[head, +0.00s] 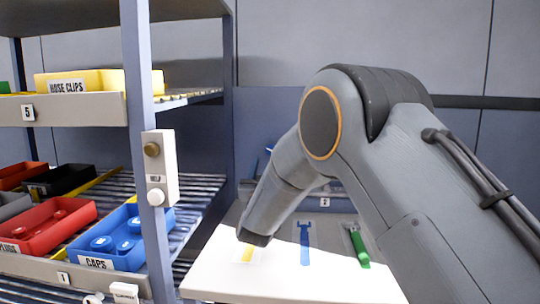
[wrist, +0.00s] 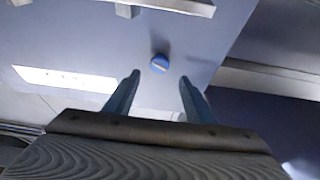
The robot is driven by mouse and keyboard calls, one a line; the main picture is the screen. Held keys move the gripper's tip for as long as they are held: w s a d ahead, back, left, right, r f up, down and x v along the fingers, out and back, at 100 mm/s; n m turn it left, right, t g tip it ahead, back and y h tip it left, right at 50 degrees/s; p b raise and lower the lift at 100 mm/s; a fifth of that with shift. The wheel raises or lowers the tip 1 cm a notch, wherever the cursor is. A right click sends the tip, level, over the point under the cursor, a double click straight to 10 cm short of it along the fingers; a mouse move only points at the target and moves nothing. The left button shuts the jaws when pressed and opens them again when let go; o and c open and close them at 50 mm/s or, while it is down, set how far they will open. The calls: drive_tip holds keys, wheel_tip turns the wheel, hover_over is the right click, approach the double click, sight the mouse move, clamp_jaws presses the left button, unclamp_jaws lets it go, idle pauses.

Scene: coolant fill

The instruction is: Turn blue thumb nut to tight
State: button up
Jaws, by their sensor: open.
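In the wrist view a small round blue thumb nut (wrist: 160,62) with a pale mark across it sits on a grey-blue panel. My gripper (wrist: 158,75) is open, its two dark blue fingers spread apart. The nut shows between and just beyond the fingertips, and neither finger appears to touch it. How far the nut lies from the fingertips in depth I cannot tell. In the head view my arm reaches over the bench and hides the nut and the fingers.
A shelf rack on the left holds a blue caps bin (head: 128,240), a red bin (head: 45,228) and a yellow hose clips bin (head: 85,80). A white box with two knobs (head: 160,170) is on the post. A pale bench (head: 300,278) carries a blue tool (head: 305,240) and a green tool (head: 358,246).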

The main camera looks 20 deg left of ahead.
sight(266, 152)
drive_tip(key=x, duration=0.6)
drive_tip(key=shift+w+f+p, duration=0.25)
drive_tip(key=shift+w+p, duration=0.1)
drive_tip(key=shift+w, duration=0.15)
drive_tip(key=c, duration=1)
drive_tip(key=shift+a+m+h+b, duration=0.15)
drive_tip(key=shift+m+h+b, duration=0.25)
drive_tip(key=shift+m, duration=0.2)
drive_tip(key=shift+s+a+r+m+g+h+b, duration=0.15)
drive_tip(key=shift+m+g+h+b, duration=0.8)
drive_tip(key=shift+m, duration=2.2)
drive_tip(key=shift+w+a+r+m+g+h+b, duration=0.15)
drive_tip(key=shift+m+h+b, duration=0.45)
drive_tip(key=shift+m+h, duration=1.7)
drive_tip(key=shift+s+a+r+m+g+h+b, duration=0.25)
drive_tip(key=shift+m+g+b, duration=0.4)
drive_tip(key=shift+m, duration=3.3)
drive_tip(key=shift+f+h, duration=0.1)
drive_tip(key=shift+h, duration=0.2)
